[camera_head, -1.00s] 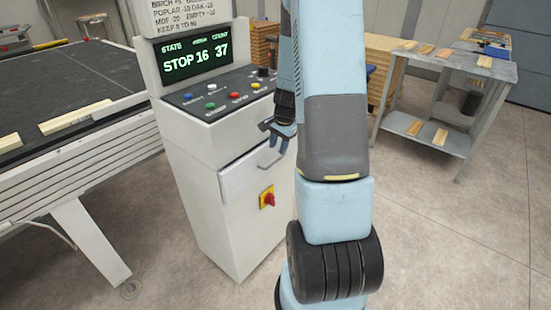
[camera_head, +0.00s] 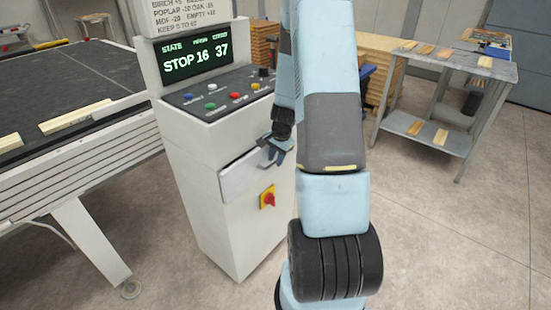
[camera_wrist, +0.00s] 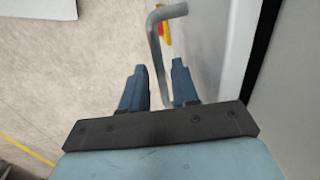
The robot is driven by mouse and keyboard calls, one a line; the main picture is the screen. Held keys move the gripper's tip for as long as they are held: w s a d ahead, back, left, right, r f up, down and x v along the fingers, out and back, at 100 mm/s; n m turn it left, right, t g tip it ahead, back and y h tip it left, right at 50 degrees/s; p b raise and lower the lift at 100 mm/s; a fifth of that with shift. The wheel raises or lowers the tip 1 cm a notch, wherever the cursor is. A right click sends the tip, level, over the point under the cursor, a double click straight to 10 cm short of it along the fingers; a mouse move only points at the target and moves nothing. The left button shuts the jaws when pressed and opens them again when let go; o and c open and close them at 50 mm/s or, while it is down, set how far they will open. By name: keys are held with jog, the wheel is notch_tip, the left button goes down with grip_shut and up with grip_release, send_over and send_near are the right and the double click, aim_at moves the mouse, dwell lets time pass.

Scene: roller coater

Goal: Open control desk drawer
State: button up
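The control desk (camera_head: 205,190) stands left of my arm. Its drawer (camera_head: 242,180) has a pale front just below the button panel; I cannot tell whether it is fully closed. My gripper (camera_head: 271,154) is at the bar handle on the drawer front and partly hides it. In the wrist view, my gripper (camera_wrist: 160,82) is open, with one finger on each side of the grey handle (camera_wrist: 156,45). Gaps show between the bar and both fingers. The drawer front (camera_wrist: 205,50) lies to the right in that view.
A red and yellow switch (camera_head: 267,197) sits below the drawer. Buttons (camera_head: 234,94) and a screen (camera_head: 195,59) are above it. A roller table (camera_head: 75,100) stands at left, a workbench (camera_head: 445,62) with wood pieces at right. The floor (camera_head: 440,235) at right is clear.

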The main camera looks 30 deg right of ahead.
grip_shut()
